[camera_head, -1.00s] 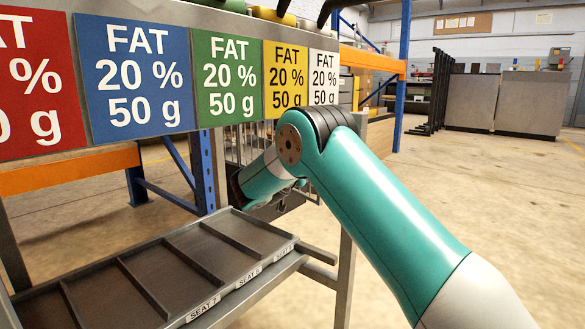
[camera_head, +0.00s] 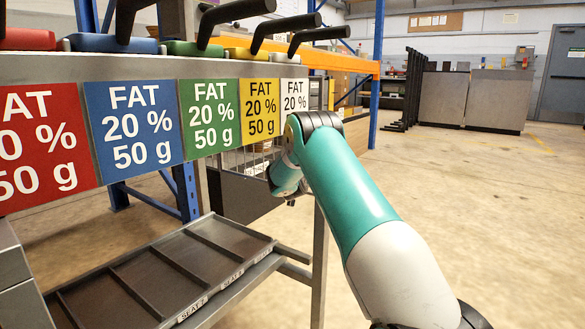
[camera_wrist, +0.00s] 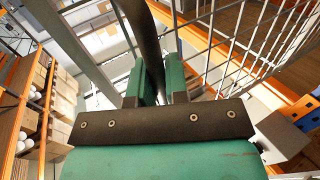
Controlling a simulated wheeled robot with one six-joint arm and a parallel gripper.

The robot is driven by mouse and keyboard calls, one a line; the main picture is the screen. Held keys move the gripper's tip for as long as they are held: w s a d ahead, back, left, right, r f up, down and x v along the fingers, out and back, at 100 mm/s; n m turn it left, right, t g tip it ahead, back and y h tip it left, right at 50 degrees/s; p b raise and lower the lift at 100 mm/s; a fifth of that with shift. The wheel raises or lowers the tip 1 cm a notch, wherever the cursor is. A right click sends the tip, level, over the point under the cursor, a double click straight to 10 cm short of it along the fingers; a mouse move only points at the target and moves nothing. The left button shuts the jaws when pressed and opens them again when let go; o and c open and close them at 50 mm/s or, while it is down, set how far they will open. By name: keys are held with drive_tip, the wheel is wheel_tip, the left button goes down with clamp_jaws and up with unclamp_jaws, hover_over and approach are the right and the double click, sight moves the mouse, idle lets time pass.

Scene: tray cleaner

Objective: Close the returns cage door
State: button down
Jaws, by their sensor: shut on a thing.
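My gripper (camera_wrist: 160,72) shows in the wrist view, its two green fingers shut on a dark upright bar (camera_wrist: 146,35), which looks like the handle of the cage door. White wire mesh (camera_wrist: 245,45) of the returns cage stands just right of the bar, with a grey metal post (camera_wrist: 72,45) to the left. In the head view, part of the cage mesh (camera_head: 248,161) shows behind the sign rack, left of my arm. The fingers and handle are hidden there. I cannot tell how far the door stands open.
A rack with coloured FAT signs (camera_head: 133,122) and dark handles above stands at left. Below it is a sloped grey tray shelf (camera_head: 150,275) with dividers. Orange-and-blue shelving (camera_head: 376,90) stands behind. The floor at right (camera_head: 480,220) is clear.

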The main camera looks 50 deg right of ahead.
drive_tip(key=c, duration=1.2)
unclamp_jaws()
drive_tip(key=shift+o, duration=0.2)
drive_tip(key=b+v, duration=0.9)
drive_tip(key=v, duration=0.8)
drive_tip(key=shift+s+a+b, duration=0.15)
drive_tip(key=shift+a+b, duration=0.05)
drive_tip(key=shift+b, duration=0.1)
drive_tip(key=shift+r, duration=0.1)
